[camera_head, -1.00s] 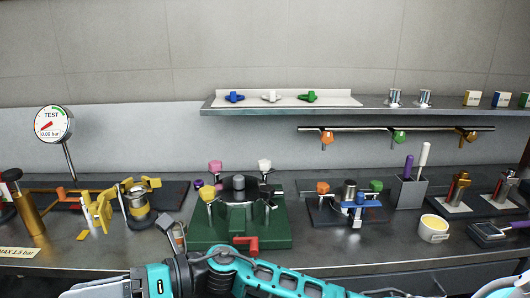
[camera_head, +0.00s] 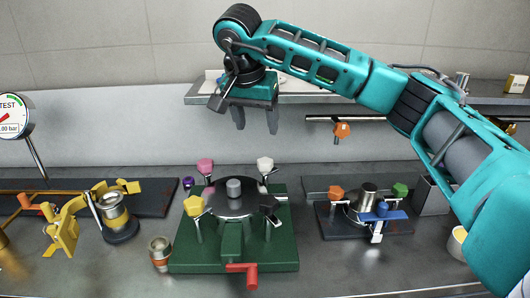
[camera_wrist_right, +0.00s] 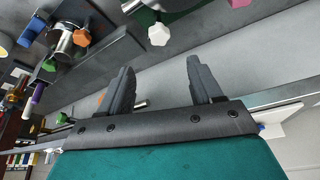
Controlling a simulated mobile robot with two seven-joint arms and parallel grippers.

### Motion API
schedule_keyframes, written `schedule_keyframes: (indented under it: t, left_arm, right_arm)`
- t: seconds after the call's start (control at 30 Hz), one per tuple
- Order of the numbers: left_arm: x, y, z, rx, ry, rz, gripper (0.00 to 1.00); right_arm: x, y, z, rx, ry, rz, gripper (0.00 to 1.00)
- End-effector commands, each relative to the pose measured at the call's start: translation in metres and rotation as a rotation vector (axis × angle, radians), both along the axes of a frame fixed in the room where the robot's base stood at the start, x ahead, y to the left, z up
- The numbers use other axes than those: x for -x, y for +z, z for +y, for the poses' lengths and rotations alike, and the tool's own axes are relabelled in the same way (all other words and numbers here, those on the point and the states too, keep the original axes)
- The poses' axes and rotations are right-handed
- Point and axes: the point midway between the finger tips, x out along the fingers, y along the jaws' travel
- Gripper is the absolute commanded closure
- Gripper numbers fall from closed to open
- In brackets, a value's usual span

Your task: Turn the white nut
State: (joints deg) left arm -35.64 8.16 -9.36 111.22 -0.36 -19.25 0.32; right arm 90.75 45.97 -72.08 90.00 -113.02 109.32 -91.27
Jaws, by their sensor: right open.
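The white nut (camera_head: 265,164) is a knob-like hexagon on a post at the back right of the green-based fixture (camera_head: 270,262). It also shows in the right wrist view (camera_wrist_right: 158,35), at the top centre. My right gripper (camera_head: 256,128) is open and empty, its fingers pointing down. It hangs above and behind the fixture in the head view, apart from the nut. Both fingers (camera_wrist_right: 160,66) frame the gap just below the nut in the right wrist view. My left gripper is in neither view.
A pink nut (camera_head: 205,167), a yellow nut (camera_head: 194,205) and a black one (camera_head: 269,203) share the fixture, with a red handle (camera_head: 242,268) in front. The shelf (camera_head: 312,98) lies behind my right gripper. A smaller clamp fixture (camera_head: 370,228) stands to the right.

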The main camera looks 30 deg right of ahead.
Motion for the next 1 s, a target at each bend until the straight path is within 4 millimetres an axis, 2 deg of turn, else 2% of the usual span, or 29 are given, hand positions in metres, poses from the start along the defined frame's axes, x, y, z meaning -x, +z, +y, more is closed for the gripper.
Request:
schedule_keyframes:
  t: [0.17,0.6,0.8,1.0]
  left_arm:
    - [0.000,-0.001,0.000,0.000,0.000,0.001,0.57]
    - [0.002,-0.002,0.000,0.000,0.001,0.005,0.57]
    - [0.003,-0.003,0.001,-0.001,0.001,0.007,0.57]
    - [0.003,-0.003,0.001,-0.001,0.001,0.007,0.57]
  right_arm:
    - [-0.003,-0.015,-0.008,0.010,-0.004,0.004,0.35]
    - [-0.023,-0.095,-0.033,0.006,-0.003,0.003,0.35]
    - [-0.028,-0.114,-0.039,0.005,-0.002,0.001,0.35]
    - [-0.029,-0.118,-0.040,0.005,-0.001,0.000,0.35]
